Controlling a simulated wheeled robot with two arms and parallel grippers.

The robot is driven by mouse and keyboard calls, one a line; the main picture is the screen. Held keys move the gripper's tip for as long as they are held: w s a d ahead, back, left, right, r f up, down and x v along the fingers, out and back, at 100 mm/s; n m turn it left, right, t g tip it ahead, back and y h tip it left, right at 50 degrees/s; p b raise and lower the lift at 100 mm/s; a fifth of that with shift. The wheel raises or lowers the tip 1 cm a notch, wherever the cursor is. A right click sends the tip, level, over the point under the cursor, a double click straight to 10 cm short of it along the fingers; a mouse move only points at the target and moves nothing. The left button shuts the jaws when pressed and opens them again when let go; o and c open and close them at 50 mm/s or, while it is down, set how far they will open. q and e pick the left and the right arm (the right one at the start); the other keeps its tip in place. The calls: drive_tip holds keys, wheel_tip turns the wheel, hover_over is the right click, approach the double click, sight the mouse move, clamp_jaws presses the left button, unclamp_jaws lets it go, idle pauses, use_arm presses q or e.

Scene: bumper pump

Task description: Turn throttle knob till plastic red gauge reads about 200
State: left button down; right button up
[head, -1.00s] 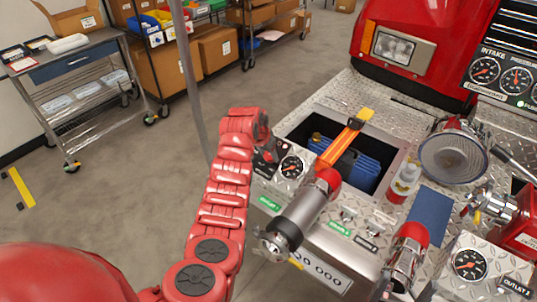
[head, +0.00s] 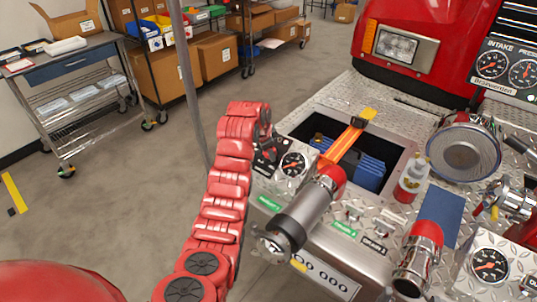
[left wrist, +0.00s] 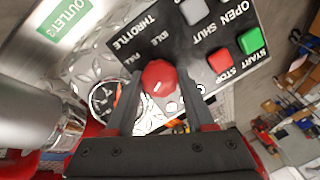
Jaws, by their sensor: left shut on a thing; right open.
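The red throttle knob (left wrist: 159,77) sits on a black panel marked THROTTLE, IDLE and FULL in the left wrist view. My left gripper (left wrist: 163,93) is shut on it, with one dark finger on each side. In the head view this gripper (head: 266,155) is at the panel's left end, and the knob is hidden. A round black gauge (head: 293,164) sits right beside the panel, partly covered in the wrist view (left wrist: 103,98). INTAKE (head: 491,64) and PRESSURE (head: 524,73) gauges are at the upper right. Their numbers are too small to read. I cannot make out my right gripper.
A chrome outlet (head: 300,215) with a red collar sticks out close right of my left arm. Open floor is at left.

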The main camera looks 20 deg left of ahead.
idle(0.3)
use_arm(q)
drive_tip(key=shift+c, duration=1.4)
unclamp_jaws()
drive_tip(key=shift+s+r, duration=0.1)
